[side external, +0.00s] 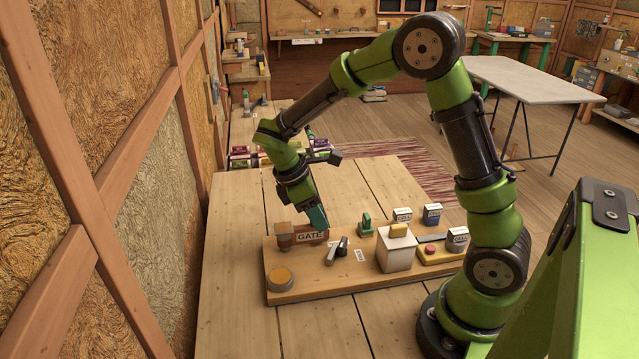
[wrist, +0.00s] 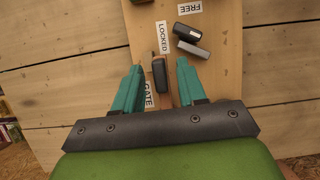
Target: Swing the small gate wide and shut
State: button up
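The small gate (side external: 312,237) carries a GATE label and stands on a wooden board beside a brown post (side external: 284,236). In the wrist view I see the gate from above, with a dark handle-like block (wrist: 160,74) on it. My gripper (side external: 322,228) points down at the gate. Its teal fingers are apart in the wrist view (wrist: 161,66), one on each side of the dark block, with visible gaps. A black and grey lever (side external: 337,250) lies just right of the gate; it also shows in the wrist view (wrist: 190,40), near LOCKED and FREE labels.
The board (side external: 320,287) also holds a round wooden-topped knob (side external: 281,279), a green piece (side external: 366,225), a white box (side external: 397,251) and a red button (side external: 431,249). Bare table (side external: 240,215) lies left of the board. An insulated wall stands at the left.

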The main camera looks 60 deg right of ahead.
aim_at(291, 232)
jog(key=shift+r, duration=0.15)
jog(key=v, duration=1.6)
jog(key=shift+a+r, duration=0.15)
jog(key=shift+r, duration=0.2)
jog(key=shift+w, duration=0.1)
jog(key=s+a+m+t+y, duration=0.2)
jog(key=s+m+t+y, duration=0.3)
jog(key=s+m+t, duration=0.5)
jog(key=s+m, duration=0.3)
jog(key=s, duration=0.2)
jog(key=shift+s, duration=0.35)
jog(key=shift+a+f, duration=0.1)
